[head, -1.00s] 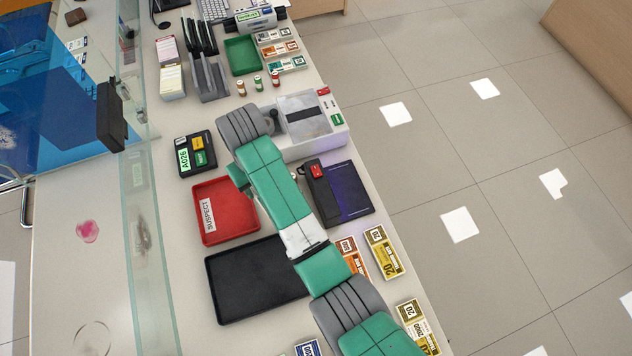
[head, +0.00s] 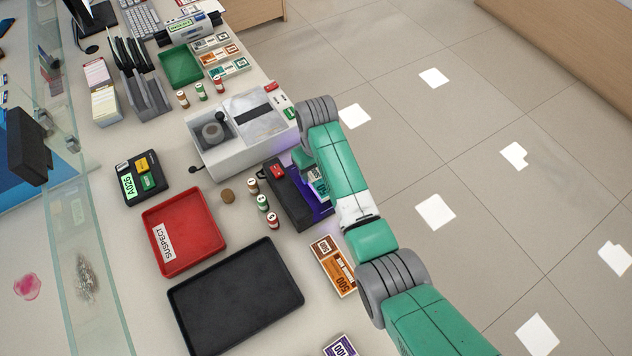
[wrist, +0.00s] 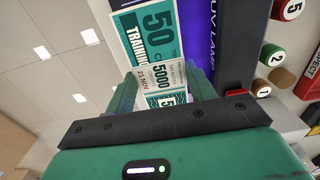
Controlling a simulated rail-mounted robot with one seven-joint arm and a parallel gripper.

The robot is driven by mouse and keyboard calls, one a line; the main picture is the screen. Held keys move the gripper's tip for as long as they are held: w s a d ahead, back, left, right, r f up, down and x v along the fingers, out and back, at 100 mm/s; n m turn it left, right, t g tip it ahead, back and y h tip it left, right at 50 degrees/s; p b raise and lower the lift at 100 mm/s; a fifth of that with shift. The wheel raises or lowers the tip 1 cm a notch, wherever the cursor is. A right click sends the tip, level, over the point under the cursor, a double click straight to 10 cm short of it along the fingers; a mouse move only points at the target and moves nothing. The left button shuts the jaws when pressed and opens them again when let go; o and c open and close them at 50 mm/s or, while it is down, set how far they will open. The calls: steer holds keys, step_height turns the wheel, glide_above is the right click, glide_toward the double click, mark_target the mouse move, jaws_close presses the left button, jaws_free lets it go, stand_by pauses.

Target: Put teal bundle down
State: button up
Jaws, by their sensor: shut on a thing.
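The teal bundle (head: 318,183) is partly hidden by my arm in the head view. In the wrist view the bundle (wrist: 140,32) shows a printed 50, with a pale band reading 5000 around it. My gripper (wrist: 163,78) is shut on the bundle, one finger on each side of the band. In the head view my gripper (head: 304,160) is over the purple-lit plate of the black UV lamp (head: 288,196). The lamp (wrist: 232,40) lies right beside the bundle in the wrist view. I cannot tell whether the bundle touches the plate.
An orange bundle (head: 334,266) lies at the counter's front edge, with a purple bundle (head: 341,346) nearer. A black tray (head: 236,296) and a red SUSPECT tray (head: 184,231) look empty. Several small rolls (head: 263,203) stand left of the lamp. A grey-white machine (head: 240,135) stands behind it.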

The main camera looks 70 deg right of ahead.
mark_target(316, 178)
steer(key=shift+f+b, duration=0.7)
steer(key=shift+f, duration=1.75)
steer(key=o, duration=1)
steer(key=shift+r, duration=0.1)
step_height(316, 178, up, 12)
steer(key=p, duration=0.3)
steer(key=shift+p, duration=0.35)
